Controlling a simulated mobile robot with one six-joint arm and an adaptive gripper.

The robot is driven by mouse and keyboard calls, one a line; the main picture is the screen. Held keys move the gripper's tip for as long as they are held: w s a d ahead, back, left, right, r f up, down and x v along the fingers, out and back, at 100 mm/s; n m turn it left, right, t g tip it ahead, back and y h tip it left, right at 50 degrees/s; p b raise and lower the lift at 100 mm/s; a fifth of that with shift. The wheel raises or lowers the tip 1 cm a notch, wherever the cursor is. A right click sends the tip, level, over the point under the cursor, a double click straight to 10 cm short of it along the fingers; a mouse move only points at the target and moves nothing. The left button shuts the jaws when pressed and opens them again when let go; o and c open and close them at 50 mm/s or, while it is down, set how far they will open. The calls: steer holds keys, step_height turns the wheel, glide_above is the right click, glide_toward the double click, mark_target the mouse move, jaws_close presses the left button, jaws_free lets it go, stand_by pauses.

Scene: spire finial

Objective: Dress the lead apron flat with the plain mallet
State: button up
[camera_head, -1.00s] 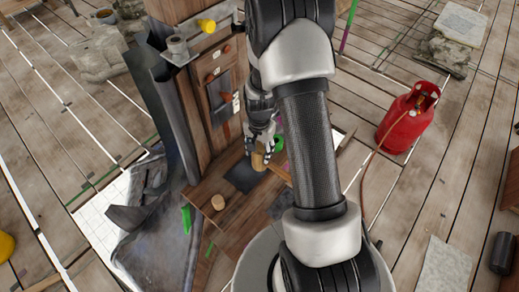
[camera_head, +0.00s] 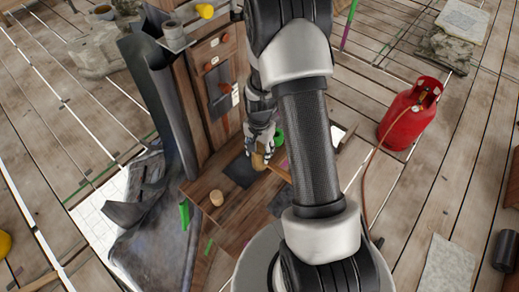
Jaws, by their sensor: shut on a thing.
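My gripper (camera_head: 260,156) is low over the wooden bench top, beside the upright wooden cabinet. It is shut on a light wooden piece that looks like the mallet (camera_head: 259,161); a thin wooden handle seems to run from it to the lower right, partly behind my arm. Dark grey lead-like sheet (camera_head: 150,243) lies crumpled and uneven on the floor at the left, and a taller piece (camera_head: 160,95) stands against the cabinet. I cannot tell which of these is the apron. A small dark square sheet (camera_head: 238,171) lies flat on the bench, just left of the gripper.
A round wooden piece (camera_head: 216,198) stands on the bench (camera_head: 232,215). A green roll (camera_head: 278,136) is close behind the gripper. The cabinet (camera_head: 205,95) rises behind. A red gas cylinder (camera_head: 408,115) with a hose stands right.

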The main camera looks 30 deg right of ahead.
steer(key=shift+r+p, duration=1.45)
steer(key=shift+r, duration=0.75)
steer(key=shift+f, duration=0.15)
step_height(320, 180, down, 4)
steer(key=b, duration=0.3)
steer(key=shift+f+b, duration=0.2)
steer(key=shift+b, duration=0.15)
steer(key=shift+c, duration=0.6)
steer(key=shift+r, duration=0.1)
